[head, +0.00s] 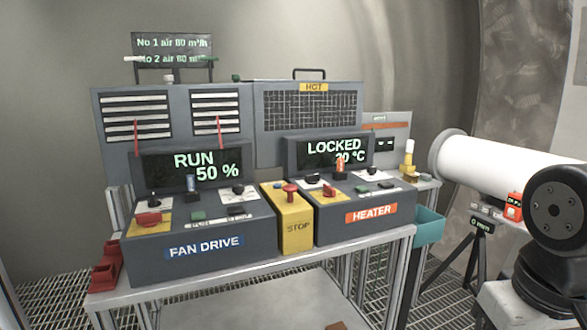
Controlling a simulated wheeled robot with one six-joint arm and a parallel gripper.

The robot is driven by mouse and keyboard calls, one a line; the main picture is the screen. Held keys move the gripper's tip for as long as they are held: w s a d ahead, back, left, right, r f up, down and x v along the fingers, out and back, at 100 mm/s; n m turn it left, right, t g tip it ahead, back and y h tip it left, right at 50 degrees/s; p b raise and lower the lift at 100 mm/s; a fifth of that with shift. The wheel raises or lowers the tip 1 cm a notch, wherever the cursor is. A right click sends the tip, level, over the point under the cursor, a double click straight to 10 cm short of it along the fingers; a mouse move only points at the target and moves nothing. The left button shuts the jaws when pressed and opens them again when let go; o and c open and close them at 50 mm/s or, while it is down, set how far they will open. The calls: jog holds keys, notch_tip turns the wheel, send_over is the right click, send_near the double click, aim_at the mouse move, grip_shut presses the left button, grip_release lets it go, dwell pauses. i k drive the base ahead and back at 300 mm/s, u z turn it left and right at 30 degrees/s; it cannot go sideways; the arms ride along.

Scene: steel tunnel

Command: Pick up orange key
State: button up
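A small orange key (340,164) stands upright on the sloped top of the heater box (390,207), in front of the display reading LOCKED (335,150). Its lower end meets the panel; I cannot tell whether it sits in a lock. My gripper is not in view.
A yellow STOP box (291,235) with a red button stands between the two boxes on a metal table (190,288). Knobs and red handles crowd both panels. A teal bin (428,229) hangs at the table's right. A tripod (478,240) stands right, beneath my arm.

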aim_at(340, 166)
jog(key=u, duration=0.05)
jog(key=i, duration=1.15)
jog(key=z, duration=0.55)
